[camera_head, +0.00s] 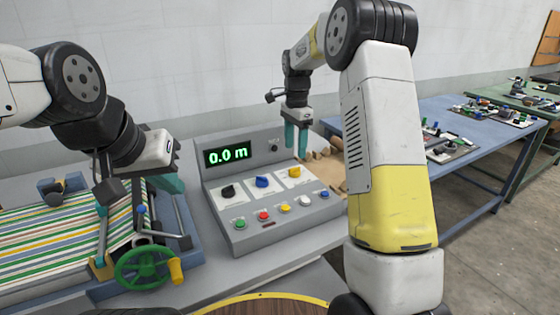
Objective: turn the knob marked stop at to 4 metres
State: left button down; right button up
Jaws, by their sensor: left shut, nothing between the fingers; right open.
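The grey control panel (212,183) stands in the middle, with a lit display (228,154) reading 0.0 m. Its sloped face carries a black knob (228,191), a blue knob (262,181) and a yellow knob (294,172) on white plates. The lettering is too small to read, so I cannot tell which one is marked stop at. My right gripper (297,140) points down, open and empty, above the panel's back right, beyond the yellow knob. My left gripper (166,183) is shut and empty, left of the panel, over the press.
Several push buttons, including a red one (263,216), line the panel's front. The press on the left has striped cloth (45,240) and a green handwheel (140,268). A blue table (460,155) with parts stands at right.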

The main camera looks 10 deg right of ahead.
aim_at(295, 171)
notch_tip(295, 171, down, 8)
jog(key=shift+r, duration=0.2)
grip_shut()
dwell(0.4)
